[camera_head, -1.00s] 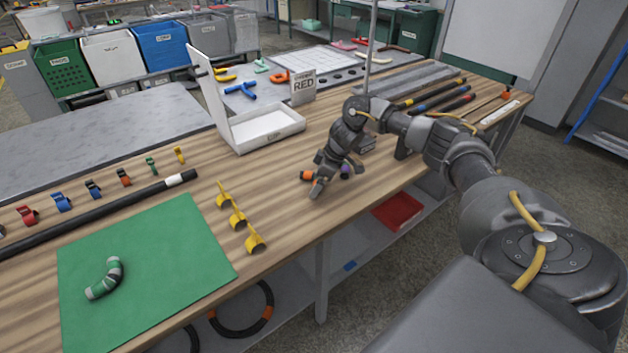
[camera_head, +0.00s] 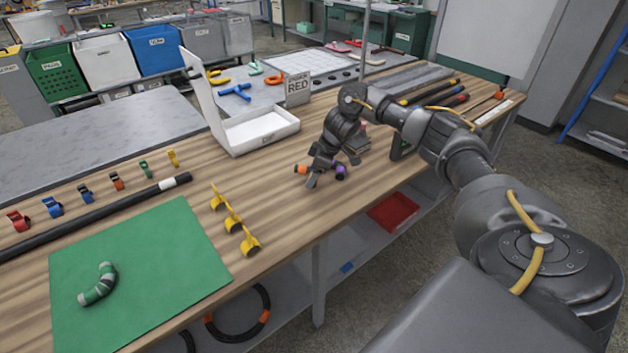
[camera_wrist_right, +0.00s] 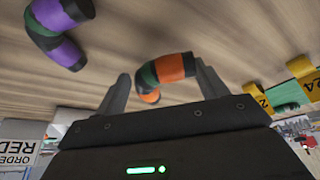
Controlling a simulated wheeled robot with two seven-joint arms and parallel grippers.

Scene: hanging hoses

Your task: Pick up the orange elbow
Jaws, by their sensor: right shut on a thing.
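The orange elbow (camera_wrist_right: 167,72), a curved piece with orange, black and dark green bands, lies between the two fingers of my right gripper (camera_wrist_right: 162,88) in the right wrist view. My right gripper is shut on it. In the head view only its orange end (camera_head: 301,169) shows left of my right gripper (camera_head: 313,178), near the table surface. A purple elbow with a dark green middle (camera_wrist_right: 60,32) lies close beside it on the table; its purple end also shows in the head view (camera_head: 340,172). My left gripper is not in view.
An open white box (camera_head: 262,133) stands behind my gripper, with a RED order card (camera_head: 298,88) near it. Yellow clips (camera_head: 233,222) stand to the left. A green mat (camera_head: 170,245) holds a green elbow (camera_head: 98,284). Bare wood lies between gripper and clips.

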